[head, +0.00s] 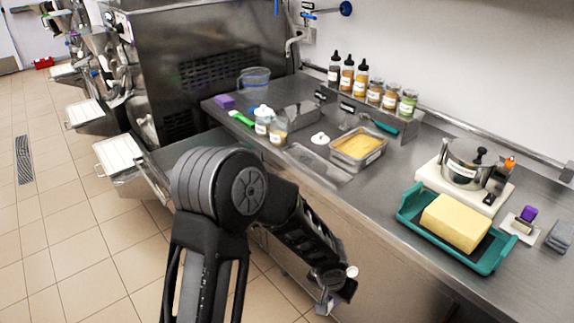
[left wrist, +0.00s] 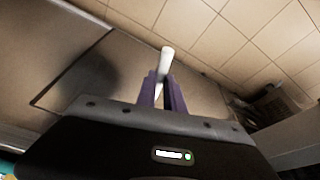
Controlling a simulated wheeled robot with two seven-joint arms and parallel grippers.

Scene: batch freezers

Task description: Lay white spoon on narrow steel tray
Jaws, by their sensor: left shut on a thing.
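My left gripper (head: 337,292) is low in the head view, in front of the counter's front panel and below the worktop. In the left wrist view its purple fingers (left wrist: 163,95) are shut on the white spoon (left wrist: 166,58), whose pale end sticks out beyond the fingertips. A small white bit of the spoon (head: 352,271) shows beside the gripper in the head view; the rest is hidden. A shallow, narrow steel tray (head: 318,163) lies near the counter's front edge and looks empty. My right gripper is not in view.
A steel pan of yellow food (head: 358,147) stands right of the narrow tray. Jars (head: 263,121) stand behind it. A teal tray (head: 412,222) with a yellow block (head: 456,221) lies farther right. Bare worktop (head: 385,180) lies between pan and teal tray.

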